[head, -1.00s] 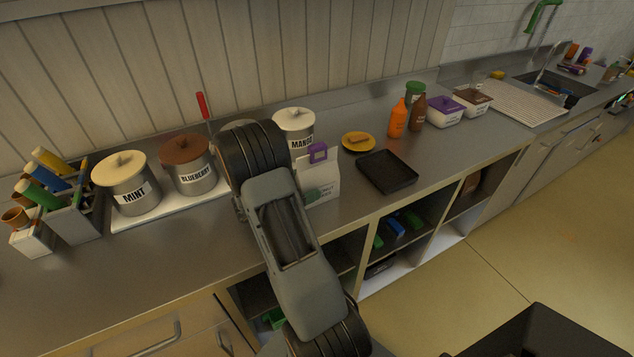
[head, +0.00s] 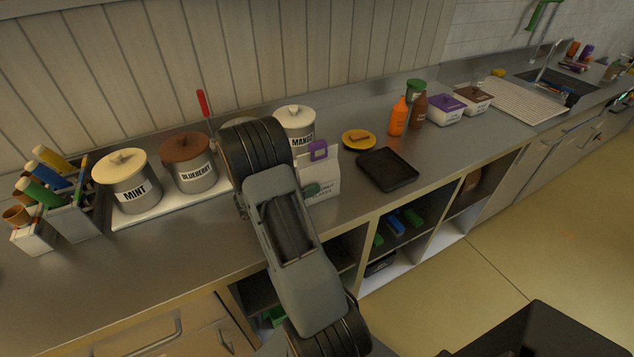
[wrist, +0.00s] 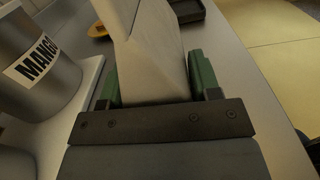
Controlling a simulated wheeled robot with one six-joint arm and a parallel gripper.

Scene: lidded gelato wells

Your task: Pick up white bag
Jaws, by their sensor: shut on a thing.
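The white bag (head: 322,178) stands on the steel counter, right of my arm and in front of the mango well. It has a purple clip (head: 318,150) at its top and dark lettering on its front, partly covered by a green finger pad. In the wrist view the bag (wrist: 152,60) sits between the two green pads of my gripper (wrist: 158,85), which is shut on it low down. The bag looks upright. Whether its base touches the counter is hard to tell.
The mango well (head: 297,124) is close behind the bag. A black tray (head: 388,170) and a yellow plate (head: 358,140) are to its right. The blueberry well (head: 188,162) and mint well (head: 127,180) stand left. The counter's front edge is near.

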